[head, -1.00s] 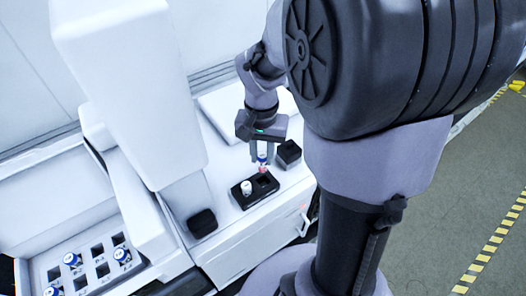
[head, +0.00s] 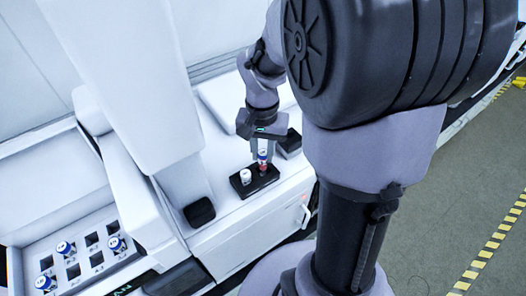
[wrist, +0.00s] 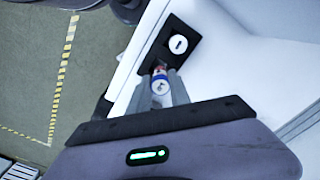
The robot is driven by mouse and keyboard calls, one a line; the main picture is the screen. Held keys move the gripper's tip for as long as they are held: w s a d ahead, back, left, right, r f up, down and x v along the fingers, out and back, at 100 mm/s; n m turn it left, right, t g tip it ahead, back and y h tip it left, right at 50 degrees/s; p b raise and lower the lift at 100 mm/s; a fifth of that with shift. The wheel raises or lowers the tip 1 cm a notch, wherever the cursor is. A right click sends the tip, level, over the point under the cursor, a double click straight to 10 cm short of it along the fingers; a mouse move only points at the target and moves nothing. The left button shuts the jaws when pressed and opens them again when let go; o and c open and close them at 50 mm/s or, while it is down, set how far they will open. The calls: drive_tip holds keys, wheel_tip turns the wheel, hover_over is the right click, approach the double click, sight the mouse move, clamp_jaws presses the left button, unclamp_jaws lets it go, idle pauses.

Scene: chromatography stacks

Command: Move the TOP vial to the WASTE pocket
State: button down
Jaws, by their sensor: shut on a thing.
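My gripper (head: 262,157) is shut on a vial (head: 262,160) with a blue and white top and some red lower down. The held vial looks upright, its lower end at the right-hand pocket of a small black block (head: 240,192). I cannot tell how far it is inside the pocket. In the wrist view the held vial (wrist: 161,85) sits between the fingers. A second vial with a white cap (head: 246,176) stands in the block's other pocket; it also shows in the wrist view (wrist: 178,45). No TOP or WASTE lettering is readable.
A dark box (head: 290,144) stands on the white bench just behind and right of the block. A white instrument column with a black foot (head: 199,211) rises to the left. A white rack (head: 78,244) at lower left holds several blue-topped vials among empty pockets.

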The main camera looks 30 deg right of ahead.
drive_tip(key=shift+s, duration=0.1)
idle(0.3)
drive_tip(key=shift+f+b, duration=1.25)
drive_tip(key=shift+f, duration=0.1)
drive_tip(key=shift+f+b, duration=0.6)
drive_tip(key=shift+f, duration=0.05)
drive_tip(key=c, duration=1.1)
unclamp_jaws()
drive_tip(key=o, duration=0.4)
